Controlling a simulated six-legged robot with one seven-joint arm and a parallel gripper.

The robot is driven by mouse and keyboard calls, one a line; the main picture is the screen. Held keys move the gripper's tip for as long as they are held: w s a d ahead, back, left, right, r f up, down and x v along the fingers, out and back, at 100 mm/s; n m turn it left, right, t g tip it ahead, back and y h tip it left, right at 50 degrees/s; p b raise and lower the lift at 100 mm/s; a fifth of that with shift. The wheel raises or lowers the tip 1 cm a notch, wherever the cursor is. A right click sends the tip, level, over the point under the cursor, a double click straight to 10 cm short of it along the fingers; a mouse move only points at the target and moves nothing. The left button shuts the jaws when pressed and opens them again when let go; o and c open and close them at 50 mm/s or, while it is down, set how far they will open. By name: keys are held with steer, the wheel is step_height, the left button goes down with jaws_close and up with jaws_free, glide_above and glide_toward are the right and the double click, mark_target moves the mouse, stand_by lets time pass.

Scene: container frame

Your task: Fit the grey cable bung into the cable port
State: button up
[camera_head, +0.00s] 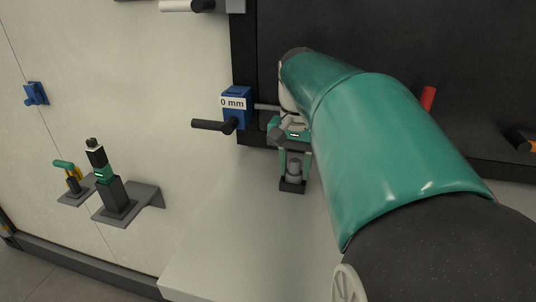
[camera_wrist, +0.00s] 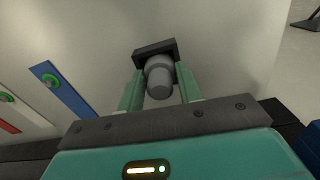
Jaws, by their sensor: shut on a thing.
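My gripper (camera_head: 293,178) hangs below the end of my green arm, in front of the pale surface. In the wrist view its two green fingers (camera_wrist: 157,72) are closed on the sides of the grey cable bung (camera_wrist: 159,78), a stepped, rounded cylinder. The bung also shows between the fingers in the head view (camera_head: 294,168). A dark block (camera_wrist: 154,49) lies across the fingertip end; whether it belongs to the fingers or is a separate piece, I cannot tell. I cannot make out the cable port for certain in either view.
A blue block labelled "0 mm" (camera_head: 236,103) with a black handle is close left of my gripper. A grey shelf (camera_head: 148,197) with a dark upright tool stands farther left. In the wrist view a blue strip (camera_wrist: 66,93) bears a green ring. A red piece (camera_head: 428,98) is right of my arm.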

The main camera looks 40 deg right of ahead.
steer(key=o, duration=1)
steer(key=shift+o, duration=0.2)
steer(key=shift+r, duration=0.1)
step_height(320, 180, up, 14)
steer(key=shift+f, duration=0.25)
